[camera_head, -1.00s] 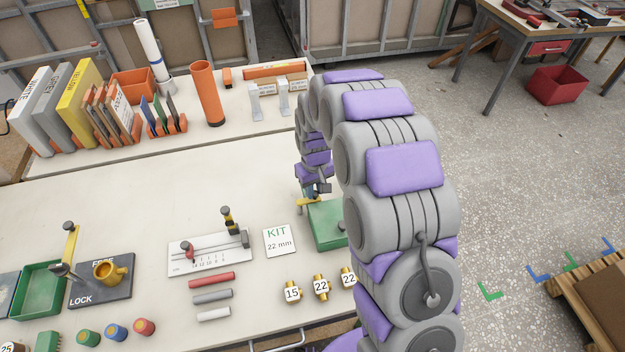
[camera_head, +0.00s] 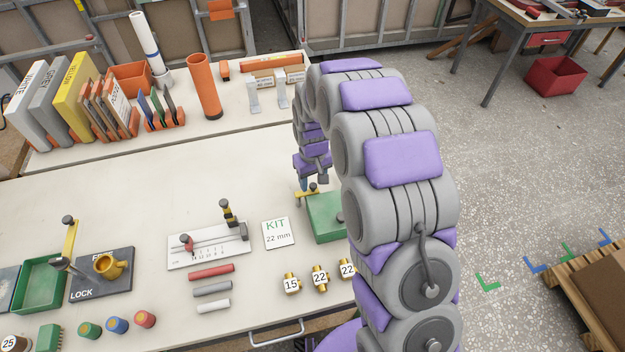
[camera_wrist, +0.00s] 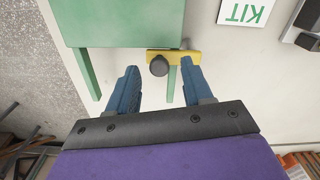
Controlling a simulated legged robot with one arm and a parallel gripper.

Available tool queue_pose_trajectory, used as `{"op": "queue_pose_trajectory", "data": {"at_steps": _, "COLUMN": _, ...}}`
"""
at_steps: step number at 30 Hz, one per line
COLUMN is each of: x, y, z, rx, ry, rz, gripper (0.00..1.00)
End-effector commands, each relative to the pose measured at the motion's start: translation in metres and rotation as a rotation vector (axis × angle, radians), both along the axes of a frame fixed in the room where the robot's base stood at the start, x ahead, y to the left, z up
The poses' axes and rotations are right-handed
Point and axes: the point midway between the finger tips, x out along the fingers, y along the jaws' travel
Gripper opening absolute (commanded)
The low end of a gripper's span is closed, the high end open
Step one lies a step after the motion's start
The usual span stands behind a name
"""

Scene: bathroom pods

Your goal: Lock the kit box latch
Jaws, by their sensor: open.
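The green kit box (camera_head: 325,216) stands on the white bench, partly hidden behind my arm. Its latch is a yellow bar (camera_head: 303,194) with a dark round knob (camera_head: 313,187) at the box's far edge. The wrist view shows the green box (camera_wrist: 115,22), the yellow latch bar (camera_wrist: 178,57) and the dark knob (camera_wrist: 158,66). My gripper (camera_wrist: 157,80) is open, with the knob between its two blue fingers near their tips. No grip on the knob shows. In the head view my gripper (camera_head: 304,184) is just beyond the box, mostly hidden.
A KIT 22 mm card (camera_head: 278,233) lies left of the box. A measuring jig (camera_head: 208,246) and brass fittings (camera_head: 320,276) are nearby. An orange tube (camera_head: 205,86) stands on the back shelf. The bench left of my gripper is largely clear.

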Motion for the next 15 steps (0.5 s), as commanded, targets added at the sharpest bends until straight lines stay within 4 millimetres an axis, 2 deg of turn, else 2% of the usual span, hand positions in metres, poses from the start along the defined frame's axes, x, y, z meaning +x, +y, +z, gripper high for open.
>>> {"op": "queue_pose_trajectory", "data": {"at_steps": 5, "x": 0.000, "y": 0.000, "z": 0.032, "rx": 0.000, "ry": -0.001, "rz": 0.000, "gripper": 0.50}}
{"op": "queue_pose_trajectory", "data": {"at_steps": 15, "x": 0.002, "y": 0.001, "z": 0.109, "rx": 0.000, "ry": -0.003, "rz": 0.000, "gripper": 0.50}}
